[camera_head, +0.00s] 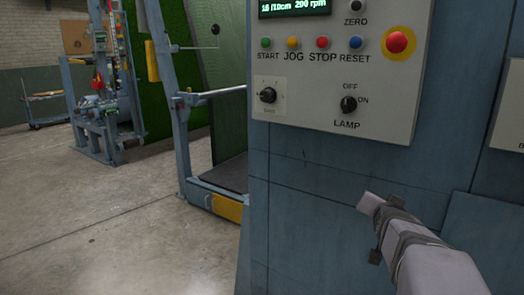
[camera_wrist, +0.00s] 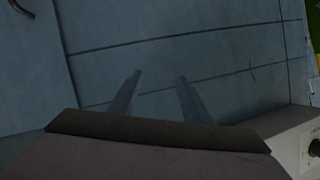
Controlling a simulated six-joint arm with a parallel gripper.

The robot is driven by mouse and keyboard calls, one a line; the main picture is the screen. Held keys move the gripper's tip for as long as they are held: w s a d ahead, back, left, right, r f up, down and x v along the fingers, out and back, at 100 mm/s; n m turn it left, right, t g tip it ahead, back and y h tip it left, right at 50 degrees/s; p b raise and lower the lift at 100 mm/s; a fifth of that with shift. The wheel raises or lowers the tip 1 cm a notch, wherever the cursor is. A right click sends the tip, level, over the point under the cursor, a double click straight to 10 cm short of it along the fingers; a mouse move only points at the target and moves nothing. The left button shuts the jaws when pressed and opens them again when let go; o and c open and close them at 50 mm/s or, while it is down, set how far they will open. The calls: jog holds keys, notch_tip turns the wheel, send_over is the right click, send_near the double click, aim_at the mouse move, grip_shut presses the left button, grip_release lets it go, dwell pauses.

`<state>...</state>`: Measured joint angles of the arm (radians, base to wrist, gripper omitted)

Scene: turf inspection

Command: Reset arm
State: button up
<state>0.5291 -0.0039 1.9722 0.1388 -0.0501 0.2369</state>
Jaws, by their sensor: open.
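My arm reaches in from the lower right in the head view, below the control panel (camera_head: 335,120). My gripper shows in the wrist view (camera_wrist: 158,80) with its two thin fingers apart and nothing between them. It faces the blue-grey cabinet front (camera_head: 320,215). In the head view the fingers are hard to make out. The panel carries a lit display (camera_head: 293,8), a row of small coloured buttons, a red stop button on yellow (camera_head: 397,42), and two black knobs. The lamp knob (camera_head: 348,104) is below the buttons. A panel corner shows at the wrist view's lower right (camera_wrist: 300,142).
A second light panel (camera_head: 510,110) is at the right edge. A blue machine frame (camera_head: 180,130) with a dark belt (camera_head: 228,174) stands left of the cabinet. Another machine (camera_head: 100,110) and a cart (camera_head: 45,108) are farther back. The concrete floor (camera_head: 90,220) at left is clear.

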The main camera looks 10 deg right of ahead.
jog(key=s+a+f+n+g+y+p, duration=0.2)
jog(key=s+a+p, duration=0.15)
jog(key=a, duration=0.25)
jog(key=s+a+f+n+g+y+p, duration=0.1)
jog(key=s+a+n+g+y+p, duration=0.1)
jog(key=a+p, duration=0.35)
jog(key=s+a+f+n+g+y+p, duration=0.1)
jog(key=s+a+f+n+y+p, duration=0.15)
jog(key=a, duration=0.45)
jog(key=s+a+n+g+p, duration=0.2)
jog(key=s+a+p, duration=0.3)
jog(key=s, duration=0.4)
jog(key=s+a+n+g+p, duration=0.2)
jog(key=s+a+g+p, duration=0.3)
jog(key=s, duration=0.4)
jog(key=shift+s+r+y, duration=0.3)
jog(key=shift+r+y, duration=0.05)
jog(key=shift+r, duration=0.05)
jog(key=shift+c, duration=0.6)
